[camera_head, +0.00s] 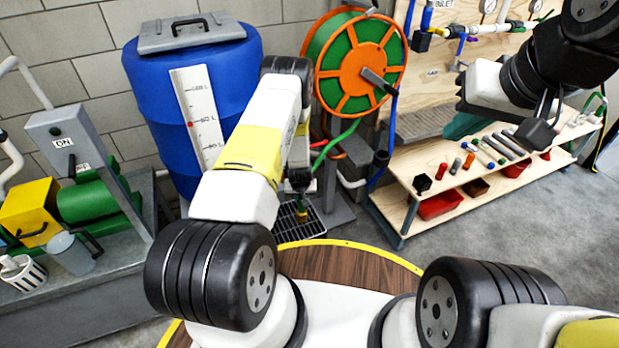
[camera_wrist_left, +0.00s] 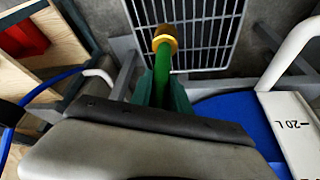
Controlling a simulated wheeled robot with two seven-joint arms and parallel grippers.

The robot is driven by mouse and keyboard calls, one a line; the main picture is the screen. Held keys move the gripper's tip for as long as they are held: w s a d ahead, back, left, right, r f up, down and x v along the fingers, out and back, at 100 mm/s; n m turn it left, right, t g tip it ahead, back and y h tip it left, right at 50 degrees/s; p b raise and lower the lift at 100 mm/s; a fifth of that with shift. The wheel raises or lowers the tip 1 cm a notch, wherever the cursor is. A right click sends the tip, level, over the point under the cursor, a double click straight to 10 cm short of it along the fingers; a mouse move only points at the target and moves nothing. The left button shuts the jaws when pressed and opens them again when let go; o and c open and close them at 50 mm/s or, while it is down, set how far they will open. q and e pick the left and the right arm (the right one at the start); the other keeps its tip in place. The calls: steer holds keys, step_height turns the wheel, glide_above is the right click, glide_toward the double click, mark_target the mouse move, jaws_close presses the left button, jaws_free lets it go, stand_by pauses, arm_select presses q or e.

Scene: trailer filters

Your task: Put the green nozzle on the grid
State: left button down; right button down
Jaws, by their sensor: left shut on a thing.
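The green nozzle (camera_wrist_left: 163,66) with its brass tip shows in the left wrist view, held in my left gripper (camera_wrist_left: 162,92). The tip points over the grey grid (camera_wrist_left: 205,42). In the head view my left gripper (camera_head: 299,182) is beside the reel stand, with the brass tip of the nozzle (camera_head: 302,214) below it. The grid (camera_head: 287,222) lies low on the floor under the tip; whether the nozzle touches it I cannot tell. My right gripper (camera_head: 505,100) is raised in front of the workbench, and its finger opening is unclear.
An orange hose reel (camera_head: 357,60) stands behind the grid. A blue barrel (camera_head: 240,70) with a litre scale is to the left. A wooden bench (camera_head: 400,165) with red bins and small parts is to the right. Grey floor (camera_head: 480,235) is clear in front of it.

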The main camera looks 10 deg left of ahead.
mark_target(301, 207)
arm_select(q)
steer(key=shift+f, duration=1.3)
steer(key=shift+f, duration=0.2)
steer(key=c, duration=1.2)
jaws_free()
steer(key=shift+c, duration=0.2)
